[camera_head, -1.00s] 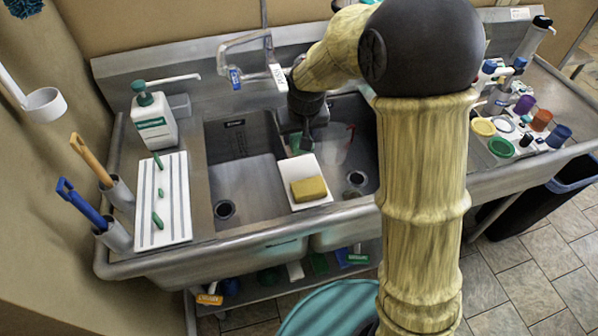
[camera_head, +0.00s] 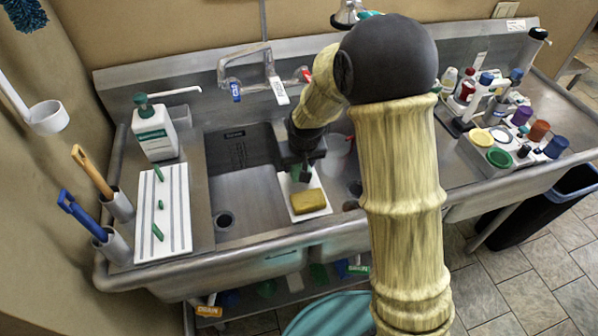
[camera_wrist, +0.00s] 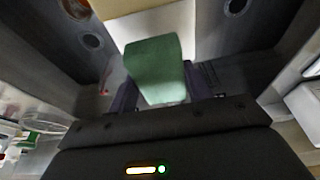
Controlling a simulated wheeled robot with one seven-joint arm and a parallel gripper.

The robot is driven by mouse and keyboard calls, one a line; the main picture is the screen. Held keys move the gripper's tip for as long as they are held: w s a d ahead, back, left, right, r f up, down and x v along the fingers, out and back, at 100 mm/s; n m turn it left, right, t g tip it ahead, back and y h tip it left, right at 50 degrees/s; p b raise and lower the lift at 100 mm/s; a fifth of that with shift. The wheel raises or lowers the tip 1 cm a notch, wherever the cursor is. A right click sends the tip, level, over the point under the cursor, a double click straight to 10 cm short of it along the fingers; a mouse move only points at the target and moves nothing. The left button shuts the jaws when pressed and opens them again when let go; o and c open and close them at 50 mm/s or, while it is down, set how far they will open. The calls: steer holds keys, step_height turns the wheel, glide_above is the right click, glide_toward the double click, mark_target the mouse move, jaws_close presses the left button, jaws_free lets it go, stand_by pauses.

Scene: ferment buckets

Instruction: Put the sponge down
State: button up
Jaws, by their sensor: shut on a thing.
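My gripper (camera_head: 299,166) points down over the far end of a white tile (camera_head: 318,211) at the divider between the two sink basins. It is shut on a green block (camera_wrist: 155,68), which looks like a sponge; the block also shows below the fingers in the head view (camera_head: 296,175). I cannot tell whether the block touches the tile. A yellow sponge (camera_head: 308,201) lies on the near part of the tile, just in front of the green block. In the wrist view the tile (camera_wrist: 181,21) shows beyond the block.
The left basin (camera_head: 240,192) is empty. A tap (camera_head: 262,72) stands behind the sink. A white soap bottle (camera_head: 154,134) and a striped white board (camera_head: 175,222) are at the left. Colourful cups and bottles crowd the right drainboard (camera_head: 465,163).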

step_height(320, 180, down, 3)
steer(key=shift+f, duration=0.2)
steer(key=shift+w+f, duration=0.15)
steer(key=shift+s, duration=0.25)
steer(key=shift+f, duration=0.1)
steer(key=o, duration=1.3)
steer(key=shift+w+r, duration=0.1)
steer(key=shift+r, duration=0.35)
steer(key=v, duration=1.1)
steer(key=shift+r, duration=0.2)
